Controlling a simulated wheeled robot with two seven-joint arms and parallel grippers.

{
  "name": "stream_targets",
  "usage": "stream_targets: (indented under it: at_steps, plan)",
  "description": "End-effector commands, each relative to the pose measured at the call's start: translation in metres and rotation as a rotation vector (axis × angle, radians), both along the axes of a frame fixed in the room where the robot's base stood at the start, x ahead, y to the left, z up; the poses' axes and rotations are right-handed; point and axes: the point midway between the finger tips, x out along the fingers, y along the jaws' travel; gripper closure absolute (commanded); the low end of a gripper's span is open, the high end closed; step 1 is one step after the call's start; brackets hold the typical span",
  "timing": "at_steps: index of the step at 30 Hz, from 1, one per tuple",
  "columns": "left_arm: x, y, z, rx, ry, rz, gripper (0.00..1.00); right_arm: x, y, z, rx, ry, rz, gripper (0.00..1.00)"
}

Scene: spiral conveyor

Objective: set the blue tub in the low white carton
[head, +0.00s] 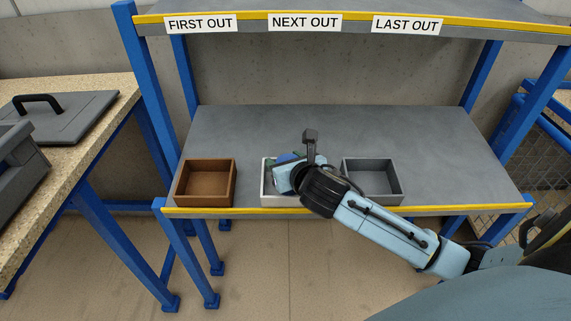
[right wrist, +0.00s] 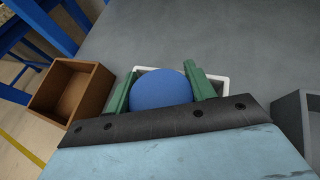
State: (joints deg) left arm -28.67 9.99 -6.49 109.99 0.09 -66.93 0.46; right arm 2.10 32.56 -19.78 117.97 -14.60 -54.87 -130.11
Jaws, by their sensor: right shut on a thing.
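The blue tub (right wrist: 160,92) shows as a rounded blue shape between the green fingers of my right gripper (right wrist: 160,76), which is shut on it. In the head view only a bit of the tub (head: 285,157) shows past the gripper. The low white carton (head: 265,187) stands at the shelf's front edge, mostly hidden by my right gripper and wrist. Its white rim (right wrist: 222,84) shows behind and right of the tub in the right wrist view. The tub is over or within the carton; its height inside cannot be told. My left gripper is not in view.
A brown box (head: 206,202) stands left of the carton and a grey box (head: 372,196) stands right of it. The grey shelf (head: 330,128) is bare behind them. An upper shelf (head: 300,37) with labels overhangs the back.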

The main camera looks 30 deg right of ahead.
Motion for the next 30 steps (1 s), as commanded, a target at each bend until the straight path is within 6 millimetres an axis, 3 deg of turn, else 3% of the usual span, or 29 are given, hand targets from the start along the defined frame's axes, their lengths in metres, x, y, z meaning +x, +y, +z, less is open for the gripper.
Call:
stream_targets:
  at_steps: [15,16,20,30]
  plan:
    - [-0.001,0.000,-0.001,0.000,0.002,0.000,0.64,-0.001,0.000,-0.011,0.003,0.010,-0.001,0.75]
    - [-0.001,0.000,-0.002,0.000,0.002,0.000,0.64,-0.001,0.000,-0.012,0.004,0.012,-0.001,0.42]
    - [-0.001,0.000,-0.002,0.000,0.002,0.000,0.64,-0.002,0.000,-0.014,0.004,0.018,-0.003,0.25]
    - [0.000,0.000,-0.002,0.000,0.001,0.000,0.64,-0.003,-0.001,-0.015,0.005,0.020,-0.006,0.24]
